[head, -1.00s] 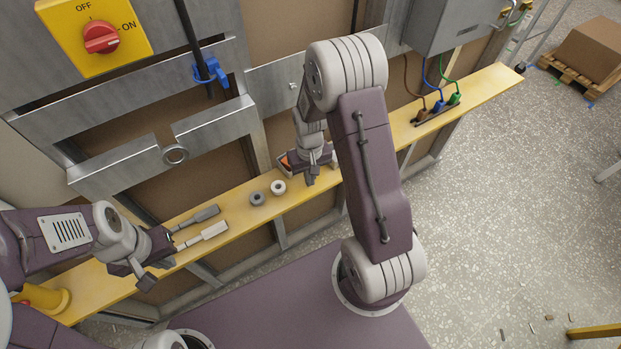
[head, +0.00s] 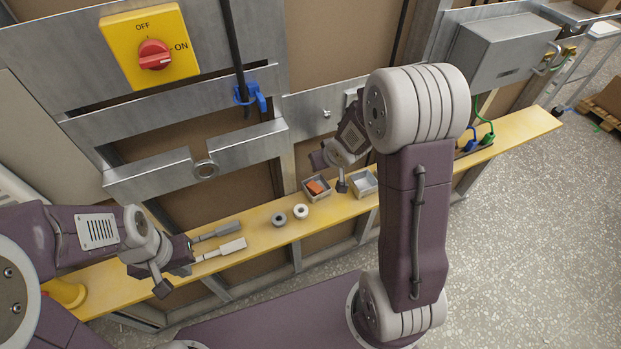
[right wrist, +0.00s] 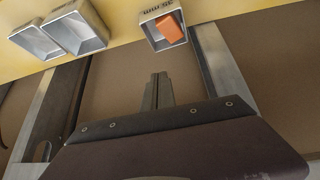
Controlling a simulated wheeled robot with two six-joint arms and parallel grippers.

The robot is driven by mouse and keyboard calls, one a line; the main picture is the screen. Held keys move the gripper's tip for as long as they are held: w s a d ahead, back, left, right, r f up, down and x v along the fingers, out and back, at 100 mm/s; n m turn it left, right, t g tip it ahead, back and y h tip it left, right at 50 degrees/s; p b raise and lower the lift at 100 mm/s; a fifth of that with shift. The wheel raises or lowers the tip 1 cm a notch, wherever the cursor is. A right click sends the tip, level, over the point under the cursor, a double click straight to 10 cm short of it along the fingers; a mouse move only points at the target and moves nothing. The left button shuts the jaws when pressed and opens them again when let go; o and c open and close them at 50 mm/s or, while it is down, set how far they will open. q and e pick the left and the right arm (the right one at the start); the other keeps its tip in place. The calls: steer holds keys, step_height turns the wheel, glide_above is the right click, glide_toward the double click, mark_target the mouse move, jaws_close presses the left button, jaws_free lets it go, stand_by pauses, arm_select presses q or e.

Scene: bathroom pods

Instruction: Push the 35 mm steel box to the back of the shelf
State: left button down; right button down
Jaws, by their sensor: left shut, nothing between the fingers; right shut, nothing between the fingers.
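An open steel box with an orange block inside (head: 305,194) stands on the yellow shelf. In the right wrist view this box (right wrist: 146,31) shows at the top, its rim carrying a small marking that looks like 35 mm upside down. An empty grey steel box (head: 356,190) stands to its right. My right gripper (head: 342,187) is shut and empty, seen between these two boxes in the head view. In the right wrist view its shut fingertips (right wrist: 157,75) point up, just below the orange-block box, apart from it. My left gripper (head: 161,289) is shut and empty near the shelf's left part.
Two more grey boxes, left (right wrist: 38,42) and middle (right wrist: 88,33), show in the right wrist view. Cable plugs (head: 487,138) stand right. A red switch (head: 153,55) is on the wall.

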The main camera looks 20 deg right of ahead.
mark_target(319, 179)
steer(key=s+a+n+y+b, duration=0.1)
steer(key=s+a+n+y, duration=0.1)
steer(key=s+a, duration=0.15)
steer(key=shift+t, duration=0.4)
steer(key=b+x, duration=0.3)
steer(key=x, duration=0.7)
steer(key=shift+w+f, duration=0.25)
steer(key=shift+f, duration=0.05)
